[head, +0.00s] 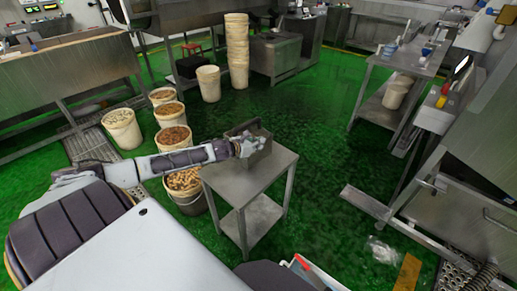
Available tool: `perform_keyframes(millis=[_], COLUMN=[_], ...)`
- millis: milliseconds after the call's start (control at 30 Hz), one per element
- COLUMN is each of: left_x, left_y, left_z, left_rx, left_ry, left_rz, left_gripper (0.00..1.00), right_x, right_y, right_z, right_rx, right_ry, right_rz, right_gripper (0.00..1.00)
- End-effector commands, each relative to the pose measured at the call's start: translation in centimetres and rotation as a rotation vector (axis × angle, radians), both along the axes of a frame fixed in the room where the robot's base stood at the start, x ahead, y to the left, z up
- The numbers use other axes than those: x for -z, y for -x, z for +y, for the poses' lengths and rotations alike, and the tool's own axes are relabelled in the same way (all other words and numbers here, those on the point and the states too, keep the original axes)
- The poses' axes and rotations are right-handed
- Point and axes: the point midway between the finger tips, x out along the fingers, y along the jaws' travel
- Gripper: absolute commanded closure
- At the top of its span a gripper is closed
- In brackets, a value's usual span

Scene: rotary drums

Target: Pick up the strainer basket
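The strainer basket appears to be the grey box-like container (262,155) standing on a small metal table (231,183). My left arm reaches in from the left, and my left gripper (243,148) is at the container's near left side, overlapping it in the picture. The fingers are too small and merged with the container to tell whether they are open or shut, or touching it. The container's inside and part of its left side are hidden by the gripper. My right gripper is not in view.
Several buckets of brown contents, one of them (174,136), stand left of the small table. A bucket stack (237,50) is behind. A steel bench (405,60) and machine frame (365,200) are at the right. Green floor (320,110) is clear behind the table.

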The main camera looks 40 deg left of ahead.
Motion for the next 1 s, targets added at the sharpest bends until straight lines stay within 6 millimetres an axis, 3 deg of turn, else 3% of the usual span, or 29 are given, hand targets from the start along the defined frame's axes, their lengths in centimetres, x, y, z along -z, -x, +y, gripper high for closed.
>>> perform_keyframes(millis=[33,300,1000], left_x=[-1.0,-2.2,-2.3], left_y=[-0.2,-0.2,-0.2], left_z=[0.1,0.1,0.0], left_rx=[0.003,0.002,0.002], left_ry=[-0.007,-0.006,-0.004], left_rz=[-0.010,-0.010,-0.010], left_gripper=[1.00,1.00,1.00], right_x=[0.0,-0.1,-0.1], right_y=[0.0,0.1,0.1], right_z=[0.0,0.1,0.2], right_rx=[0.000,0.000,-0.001], right_ry=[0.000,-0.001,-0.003], right_rz=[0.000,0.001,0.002], right_gripper=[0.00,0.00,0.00])
